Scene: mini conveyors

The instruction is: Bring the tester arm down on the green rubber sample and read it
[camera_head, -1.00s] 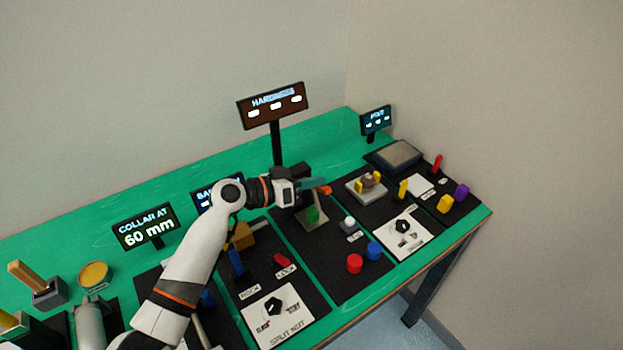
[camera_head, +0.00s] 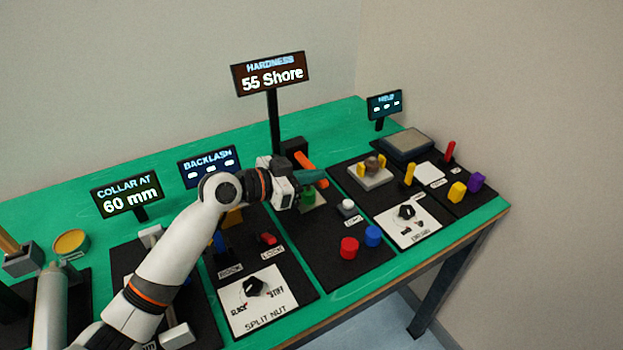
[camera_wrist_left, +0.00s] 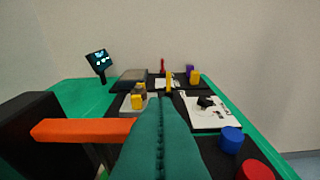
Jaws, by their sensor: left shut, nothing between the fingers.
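The orange tester arm (camera_head: 305,160) runs from a black post behind my left gripper. It also shows in the left wrist view (camera_wrist_left: 80,130), level and beside the fingers. The green rubber sample (camera_head: 308,197) sits on a pale plate under the gripper. The gripper hides any contact between arm and sample. The hardness display (camera_head: 270,75) reads 55 Shore. My left gripper (camera_head: 318,177) has teal fingers shut with nothing between them, close above the sample. The fingers fill the middle of the left wrist view (camera_wrist_left: 160,125). My right gripper is out of view.
A white-topped button (camera_head: 347,205), a red cylinder (camera_head: 349,248) and a blue cylinder (camera_head: 372,236) stand in front of the sample. A split-nut dial (camera_head: 256,288) is nearer. The collar display (camera_head: 128,196) reads 60 mm.

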